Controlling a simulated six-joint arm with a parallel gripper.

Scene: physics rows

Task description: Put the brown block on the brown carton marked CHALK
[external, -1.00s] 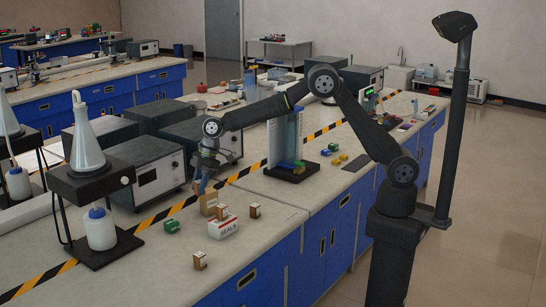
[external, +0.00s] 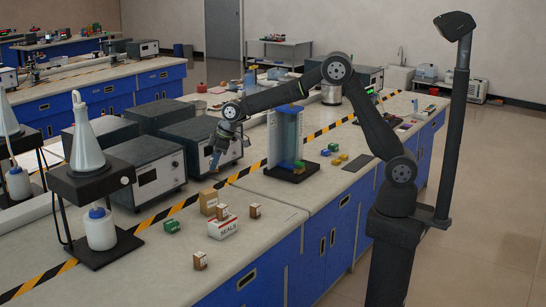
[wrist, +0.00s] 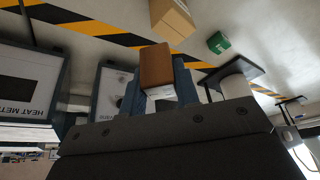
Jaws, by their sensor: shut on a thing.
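The brown block (wrist: 156,66) is between the fingers of my gripper (wrist: 160,84) in the wrist view. In the external view my gripper (external: 216,158) is shut and raised above the bench, in front of a grey instrument. A brown carton (external: 208,201) stands on the bench below and nearer the camera; it also shows at the top of the wrist view (wrist: 172,18). I cannot read any marking on this carton. The gripper and block are apart from it.
A white carton marked SEALS (external: 223,229) bears a small brown block (external: 221,213). Two more small brown blocks (external: 255,211) (external: 200,260) and a green block (external: 172,226) stand nearby. A blue-backed stand (external: 287,143) is to the right. Grey instruments (external: 158,165) stand behind.

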